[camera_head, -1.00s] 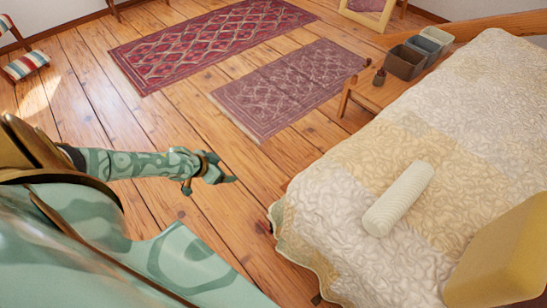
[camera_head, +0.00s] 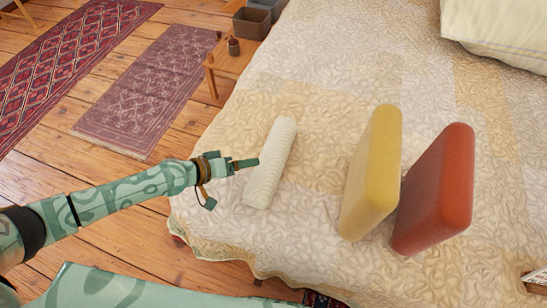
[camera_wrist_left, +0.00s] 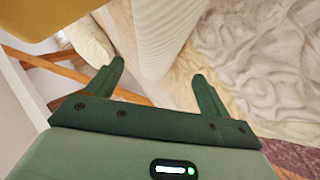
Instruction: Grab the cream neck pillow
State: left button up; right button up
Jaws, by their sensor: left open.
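The cream neck pillow (camera_head: 271,165) is a ribbed bolster lying on the quilt near the bed's left edge. My left gripper (camera_head: 234,182) is open, just left of the pillow in the head view, with one fingertip close to its side. In the left wrist view the pillow (camera_wrist_left: 163,32) shows large beyond and between the open fingers (camera_wrist_left: 158,72). I cannot tell whether a finger touches it. The gripper holds nothing. My right gripper is not in view.
A yellow cushion (camera_head: 372,175) and a red cushion (camera_head: 437,190) stand upright on the bed (camera_head: 310,60) to the right. A large white pillow (camera_head: 500,30) lies at the top right. A low wooden bench (camera_head: 235,62) with grey boxes stands beyond the bed's left side.

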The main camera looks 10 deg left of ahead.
aim_at(262, 158)
pick_arm(q)
jog(key=x, duration=0.3)
jog(key=shift+d+f+b, duration=0.1)
jog(key=shift+d+b, duration=0.1)
jog(key=shift+b, duration=0.1)
jog(key=shift+b+x, duration=0.35)
jog(key=shift+x, duration=0.8)
jog(key=x, duration=0.1)
jog(key=b+x, duration=0.1)
jog(key=x, duration=0.1)
jog(key=shift+w+a+r, duration=0.15)
jog(key=shift+w+r, duration=0.05)
jog(key=shift+w, duration=0.05)
jog(key=shift+w+f, duration=0.15)
jog(key=shift+w, duration=0.05)
jog(key=shift+c, duration=0.6)
jog(key=c, duration=0.8)
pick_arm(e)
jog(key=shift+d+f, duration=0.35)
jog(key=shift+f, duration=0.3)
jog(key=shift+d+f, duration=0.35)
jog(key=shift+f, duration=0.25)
